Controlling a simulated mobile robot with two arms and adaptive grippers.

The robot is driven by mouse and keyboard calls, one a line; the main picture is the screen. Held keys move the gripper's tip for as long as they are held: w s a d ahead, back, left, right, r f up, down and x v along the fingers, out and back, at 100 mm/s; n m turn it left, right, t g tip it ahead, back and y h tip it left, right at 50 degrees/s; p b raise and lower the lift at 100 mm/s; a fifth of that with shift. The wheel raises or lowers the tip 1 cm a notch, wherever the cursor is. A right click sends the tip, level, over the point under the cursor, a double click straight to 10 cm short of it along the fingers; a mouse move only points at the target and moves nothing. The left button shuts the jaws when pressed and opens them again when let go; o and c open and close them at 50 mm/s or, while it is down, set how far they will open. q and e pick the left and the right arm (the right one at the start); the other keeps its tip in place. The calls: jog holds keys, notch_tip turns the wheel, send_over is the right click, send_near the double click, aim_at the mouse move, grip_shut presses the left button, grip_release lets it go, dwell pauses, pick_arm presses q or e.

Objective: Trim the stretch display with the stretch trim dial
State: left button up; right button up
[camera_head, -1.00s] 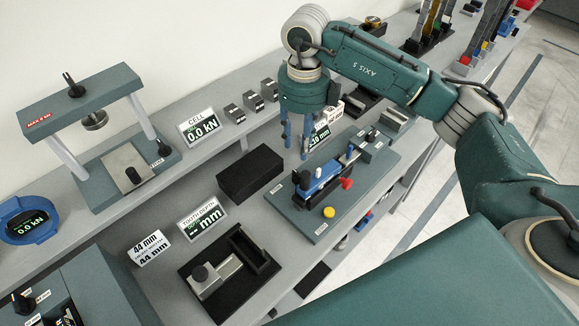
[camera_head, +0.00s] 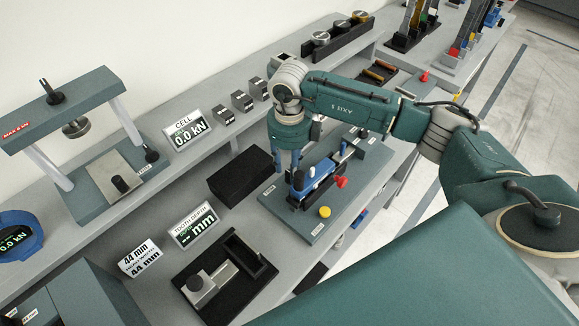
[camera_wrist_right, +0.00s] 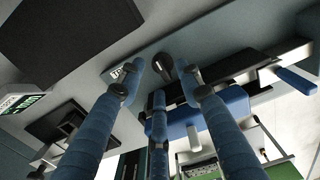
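The teal stretch fixture plate (camera_head: 305,232) carries a blue clamp body (camera_head: 318,172), a red knob (camera_head: 341,181) and a yellow button (camera_head: 324,212). My right gripper (camera_head: 287,172) points down over the plate's left part, beside the blue body. In the right wrist view its blue fingers (camera_wrist_right: 158,78) are spread open and empty. A black dial (camera_wrist_right: 162,66) with a pale pointer mark shows between and just beyond the fingertips, next to a small white label (camera_wrist_right: 122,72). Contact cannot be told. The stretch display is hidden behind my right arm. My left gripper is not in view.
A black block (camera_head: 240,176) stands close left of the gripper. The tooth depth display (camera_head: 193,225) and a black gauge tray (camera_head: 225,277) are nearer the front. The cell display (camera_head: 187,129) reads 0.0 kN. Small metal blocks line the back shelf.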

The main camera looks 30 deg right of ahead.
jog(key=shift+f, duration=0.95)
jog(key=shift+c, duration=0.5)
grip_shut()
